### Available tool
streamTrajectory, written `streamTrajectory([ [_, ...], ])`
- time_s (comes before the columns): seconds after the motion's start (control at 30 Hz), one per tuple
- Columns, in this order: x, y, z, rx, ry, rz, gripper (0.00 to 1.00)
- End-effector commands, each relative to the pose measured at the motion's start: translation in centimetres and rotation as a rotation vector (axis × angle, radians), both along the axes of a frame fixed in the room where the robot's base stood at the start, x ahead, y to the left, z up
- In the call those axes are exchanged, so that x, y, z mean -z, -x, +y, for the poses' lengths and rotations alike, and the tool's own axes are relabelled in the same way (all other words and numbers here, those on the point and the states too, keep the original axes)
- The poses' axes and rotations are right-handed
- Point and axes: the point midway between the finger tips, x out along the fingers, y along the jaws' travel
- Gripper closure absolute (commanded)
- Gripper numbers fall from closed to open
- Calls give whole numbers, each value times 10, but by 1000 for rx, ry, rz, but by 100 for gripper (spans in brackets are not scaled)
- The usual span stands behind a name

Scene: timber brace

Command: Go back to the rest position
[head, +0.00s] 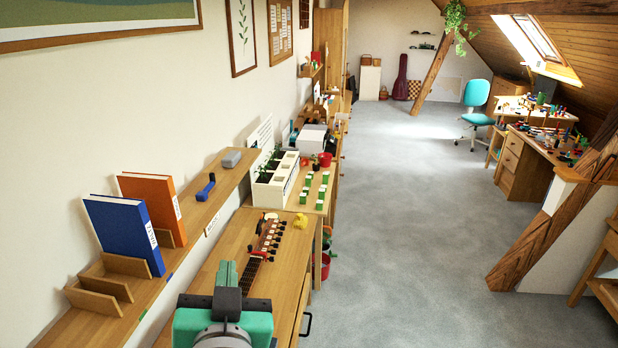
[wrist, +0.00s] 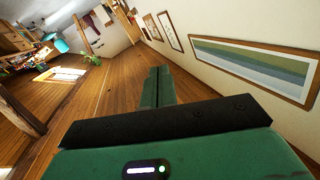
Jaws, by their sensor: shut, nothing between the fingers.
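My gripper (head: 227,274) is in the lower part of the head view, in front of the long wooden bench with the guitar neck on it. Its two green fingers are together with nothing between them. The wrist view also shows the closed fingers (wrist: 158,86), with only open air around them. That view is tilted and shows wooden planking and a wall of pictures beyond the fingers.
A blue book (head: 124,236) and an orange book (head: 154,206) stand on the shelf to the left. A guitar (head: 265,245) lies beyond my gripper. A white planter (head: 276,181) stands farther back. The grey floor (head: 405,220) on the right is clear.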

Motion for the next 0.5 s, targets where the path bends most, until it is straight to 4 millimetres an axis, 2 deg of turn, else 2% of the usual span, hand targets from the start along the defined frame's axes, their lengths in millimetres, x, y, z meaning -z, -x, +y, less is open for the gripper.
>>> streamTrajectory([
  [0.03,-41,14,-24,35,12,-104,100],
  [0.1,-89,40,-53,83,40,-245,100],
  [0.2,-146,81,-87,153,83,-422,100],
  [0.33,-191,127,-113,223,131,-579,100],
  [0.4,-203,142,-120,246,147,-627,100],
  [0.5,-210,151,-124,259,157,-655,100],
])
